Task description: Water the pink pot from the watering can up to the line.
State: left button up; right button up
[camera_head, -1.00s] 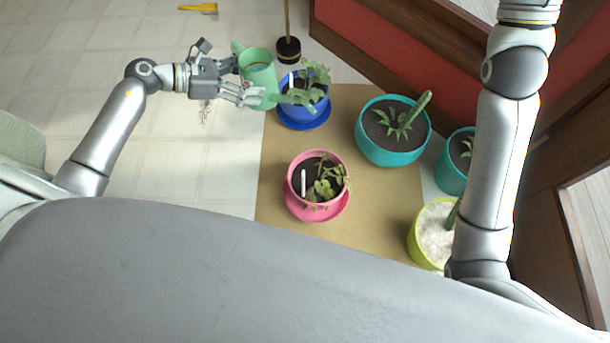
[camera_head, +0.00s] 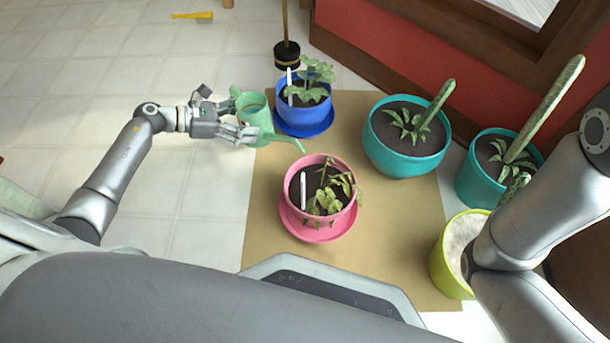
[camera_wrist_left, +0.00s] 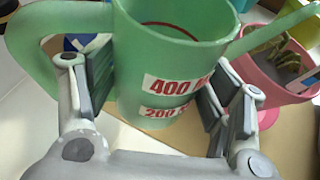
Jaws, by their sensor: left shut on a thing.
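The pink pot (camera_head: 318,215) stands on a pink saucer (camera_head: 312,234) on the brown mat. It holds dark soil, a drooping plant and a white upright marker (camera_head: 303,188). The green watering can (camera_head: 262,118) is in my left gripper (camera_head: 243,132), up and left of the pink pot, with its spout pointing right toward the pot's far side. In the left wrist view the can (camera_wrist_left: 150,60) sits between the two fingers (camera_wrist_left: 155,105), its "400" and "200" labels facing me. The can looks about upright. The pink pot (camera_wrist_left: 270,85) shows behind it at right. My right gripper is out of view.
A blue pot (camera_head: 303,118) on a blue saucer stands behind the pink pot. Two teal pots (camera_head: 405,158) and a lime pot (camera_head: 455,270) stand at right. A black-based pole (camera_head: 287,55) stands at the back. Brown mat (camera_head: 370,230) is bare right of the pink pot.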

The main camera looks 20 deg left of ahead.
pick_arm(q)
jog(key=shift+f+b, duration=2.1)
jog(key=shift+f, duration=0.85)
jog(key=shift+f, duration=0.1)
jog(key=shift+f+b, duration=0.25)
jog(key=shift+b, duration=0.05)
jog(key=shift+w+r, duration=0.1)
jog(key=shift+r, duration=0.25)
jog(key=shift+a+r+m+y, duration=0.15)
jog(key=shift+r+m+y, duration=0.2)
jog(key=shift+r, duration=0.4)
jog(key=shift+r+p, duration=0.4)
jog(key=shift+p, duration=0.1)
jog(key=shift+m+t+y, duration=0.4)
jog(key=shift+m+y, duration=0.45)
jog(key=shift+w+a+r+p, duration=0.15)
jog(key=shift+r+p, duration=1.95)
jog(key=shift+p, duration=0.2)
